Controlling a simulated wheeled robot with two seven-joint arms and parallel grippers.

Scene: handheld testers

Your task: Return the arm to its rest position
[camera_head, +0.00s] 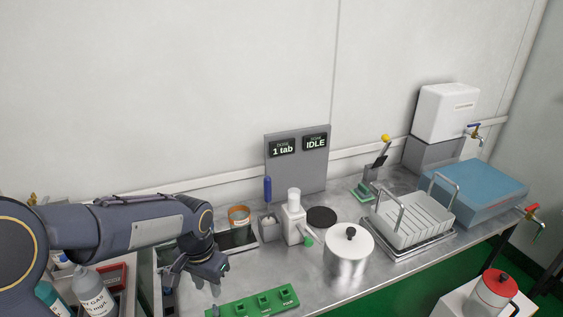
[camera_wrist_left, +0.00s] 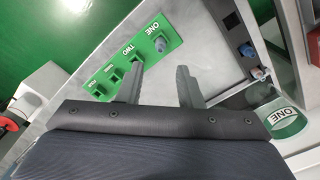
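My left arm (camera_head: 130,232) reaches in from the left over the steel bench. My left gripper (camera_head: 205,280) points down above the bench, just left of the green socket plate (camera_head: 253,301). In the left wrist view the two fingers (camera_wrist_left: 160,85) stand apart with nothing between them. The green plate (camera_wrist_left: 128,58) lies beyond the fingertips there, with a grey piece (camera_wrist_left: 160,44) at the socket marked ONE. My right arm and gripper are not in view.
A steel pot (camera_head: 347,262), a white dispenser (camera_head: 293,224), a white rack (camera_head: 412,219) and a blue box (camera_head: 482,187) stand to the right. A grey display board (camera_head: 297,172) reads "1 tab" and "IDLE". A labelled bottle (camera_head: 93,294) stands below the arm.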

